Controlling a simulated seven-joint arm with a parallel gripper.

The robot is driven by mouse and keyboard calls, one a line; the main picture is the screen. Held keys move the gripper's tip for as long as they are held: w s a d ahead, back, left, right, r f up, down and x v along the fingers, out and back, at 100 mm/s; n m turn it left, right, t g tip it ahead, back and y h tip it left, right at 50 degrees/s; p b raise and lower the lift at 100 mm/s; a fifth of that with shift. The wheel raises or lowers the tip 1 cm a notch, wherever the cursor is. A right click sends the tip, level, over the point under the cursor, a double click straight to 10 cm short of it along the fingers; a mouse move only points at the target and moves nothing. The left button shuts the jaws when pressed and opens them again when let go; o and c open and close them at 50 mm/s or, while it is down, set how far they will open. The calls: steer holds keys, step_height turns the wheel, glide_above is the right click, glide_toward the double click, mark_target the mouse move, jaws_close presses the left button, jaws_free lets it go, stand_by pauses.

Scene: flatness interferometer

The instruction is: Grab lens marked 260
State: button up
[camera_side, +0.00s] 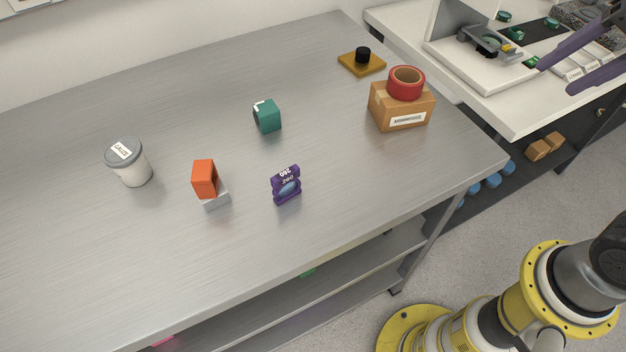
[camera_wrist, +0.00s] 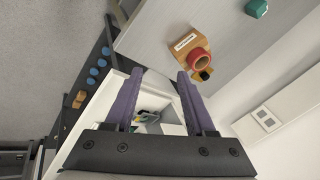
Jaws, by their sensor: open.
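The lens marked 260 (camera_side: 287,186) stands upright on the grey metal table in the side view. It has a purple holder with white labels reading 260 and a bluish glass disc in its lower part. It is not in the wrist view. My gripper (camera_side: 556,78) is at the upper right of the side view, over the white side bench and far from the lens. In the wrist view, its two purple fingers (camera_wrist: 160,73) are spread wide with nothing between them.
An orange block on a grey base (camera_side: 204,178) stands left of the lens, and a green block (camera_side: 268,116) behind it. A lidded white jar (camera_side: 132,165) is further left. A cardboard box (camera_side: 400,112) carries red tape (camera_side: 406,83). The table's front edge is clear.

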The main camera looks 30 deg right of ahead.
steer(key=w+a+r+m+g, duration=0.1)
steer(key=w+a+r+m, duration=0.4)
steer(key=w, duration=0.4)
steer(key=g, duration=0.4)
glide_above(289, 177)
steer(key=f, duration=1.5)
steer(key=shift+w+a+f, duration=0.2)
steer(key=shift+w, duration=0.05)
step_height(289, 177, down, 8)
steer(key=shift+w+d+f, duration=0.1)
steer(key=shift+d+f, duration=0.1)
steer(key=shift+f, duration=1.15)
steer(key=shift+w+d+f, duration=0.1)
steer(key=shift+d+f, duration=0.05)
steer(key=shift+f, duration=1.15)
jaws_close()
